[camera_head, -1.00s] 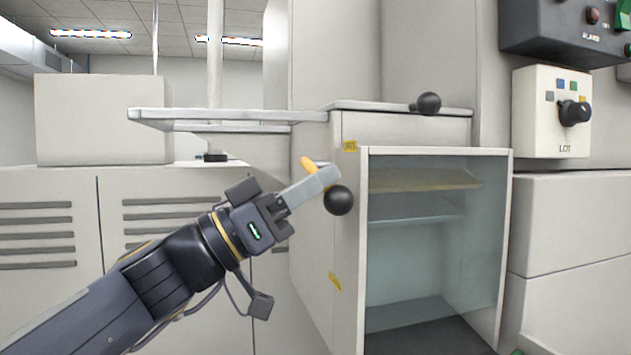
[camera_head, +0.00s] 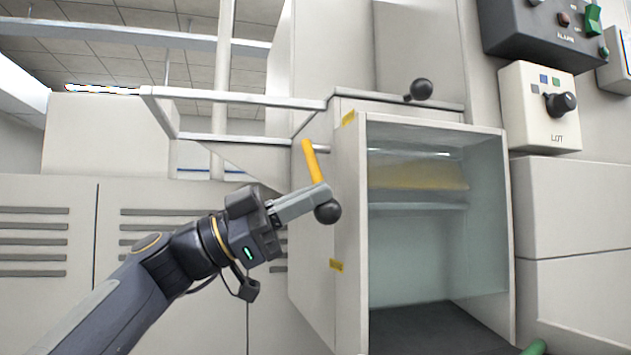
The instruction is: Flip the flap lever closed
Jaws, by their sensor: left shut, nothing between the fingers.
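The lever that I take for the flap lever is a short yellow-orange bar (camera_head: 309,158) on the left side of the open-fronted cabinet (camera_head: 347,235). It leans slightly left, and its lower end is hidden behind my fingers. My left gripper (camera_head: 324,194) is shut and empty, its fingertips overlapping the bar's lower end in the picture; I cannot tell whether they touch. A black ball knob (camera_head: 327,213) shows just below the fingertips, partly covered by them. My right gripper is not in view.
A second black ball knob (camera_head: 421,89) is on the ledge above the cabinet. A pale rail frame (camera_head: 235,98) juts out to the left. A white panel with a black dial (camera_head: 562,102) and a dark control box (camera_head: 530,30) are at right.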

